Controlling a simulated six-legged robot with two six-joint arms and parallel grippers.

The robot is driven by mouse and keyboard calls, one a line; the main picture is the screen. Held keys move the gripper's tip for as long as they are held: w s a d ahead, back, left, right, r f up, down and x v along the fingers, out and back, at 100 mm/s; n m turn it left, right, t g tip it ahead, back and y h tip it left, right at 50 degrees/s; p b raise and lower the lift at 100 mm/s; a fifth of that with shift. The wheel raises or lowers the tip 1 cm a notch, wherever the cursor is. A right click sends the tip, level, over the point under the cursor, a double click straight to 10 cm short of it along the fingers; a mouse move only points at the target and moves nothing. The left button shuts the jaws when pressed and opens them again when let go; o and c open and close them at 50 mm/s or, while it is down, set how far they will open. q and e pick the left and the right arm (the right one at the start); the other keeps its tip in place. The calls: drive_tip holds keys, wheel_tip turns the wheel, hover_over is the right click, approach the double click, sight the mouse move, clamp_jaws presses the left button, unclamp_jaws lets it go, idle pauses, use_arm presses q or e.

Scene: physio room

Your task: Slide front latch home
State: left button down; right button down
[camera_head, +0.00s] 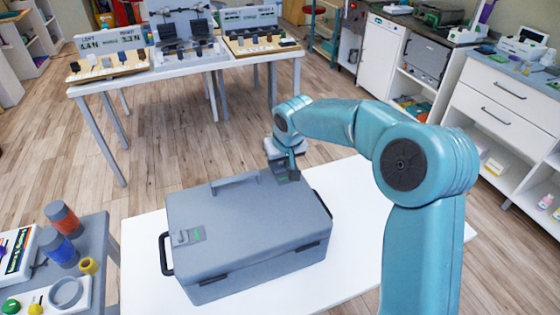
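A closed grey case (245,225) lies on the white table. My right gripper (287,174) is at the far right edge of the lid, pointing down. It covers that part of the lid, so a latch there is hidden or hard to tell from the fingertips. I cannot tell whether the fingers touch the case or are open. Which latch is the front one is not clear. My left gripper is not in view.
The white tabletop (345,262) is bare around the case. A black side handle (165,254) sticks out at the case's left. A grey side table (92,232) with cylinders and rings stands at left. A table with display boards (180,68) stands behind. White cabinets (505,95) line the right.

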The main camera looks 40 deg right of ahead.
drive_tip(key=c, duration=0.8)
unclamp_jaws()
drive_tip(key=shift+c, duration=0.2)
drive_tip(key=shift+s, duration=0.1)
drive_tip(key=shift+r, duration=0.1)
drive_tip(key=v, duration=1.6)
drive_tip(key=shift+s, duration=0.1)
